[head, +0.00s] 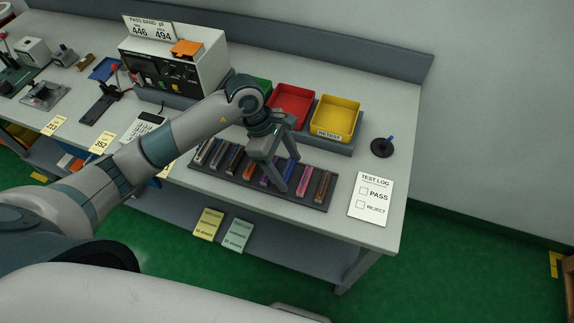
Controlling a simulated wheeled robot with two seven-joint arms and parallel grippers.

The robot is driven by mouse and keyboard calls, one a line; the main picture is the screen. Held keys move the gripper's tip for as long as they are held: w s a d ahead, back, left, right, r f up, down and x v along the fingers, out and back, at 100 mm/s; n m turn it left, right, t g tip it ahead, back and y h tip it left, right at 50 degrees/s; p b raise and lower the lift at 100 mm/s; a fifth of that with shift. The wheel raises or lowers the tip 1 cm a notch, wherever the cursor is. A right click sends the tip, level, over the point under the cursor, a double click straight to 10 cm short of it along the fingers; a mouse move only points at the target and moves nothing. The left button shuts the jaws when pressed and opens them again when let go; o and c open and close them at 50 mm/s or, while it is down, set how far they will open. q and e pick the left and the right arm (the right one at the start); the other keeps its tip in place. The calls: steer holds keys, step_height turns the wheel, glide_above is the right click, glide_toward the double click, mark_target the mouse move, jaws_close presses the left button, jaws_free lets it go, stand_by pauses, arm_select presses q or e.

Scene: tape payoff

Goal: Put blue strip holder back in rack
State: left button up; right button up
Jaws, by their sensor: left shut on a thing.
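The dark rack (243,183) lies on the bench with several coloured strip holders side by side in it, among them orange, pink and brown ones. My left gripper (284,173) points down over the right half of the rack. It is shut on a strip holder that looks like the blue one (266,174), low at the rack. The fingers hide much of it, so I cannot tell whether it is seated in its slot. My right gripper is out of view.
A red bin (291,104), a yellow bin (337,117) and a partly hidden green bin stand behind the rack. A test log card (371,197) lies to its right, near a dark round stand (382,147). A meter (176,66) stands at back left.

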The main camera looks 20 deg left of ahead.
arm_select(q)
steer(key=shift+f, duration=0.6)
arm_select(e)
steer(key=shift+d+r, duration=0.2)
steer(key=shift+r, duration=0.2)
arm_select(q)
steer(key=shift+f, duration=0.25)
steer(key=o, duration=1.1)
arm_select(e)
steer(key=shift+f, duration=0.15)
arm_select(q)
steer(key=shift+r, duration=0.15)
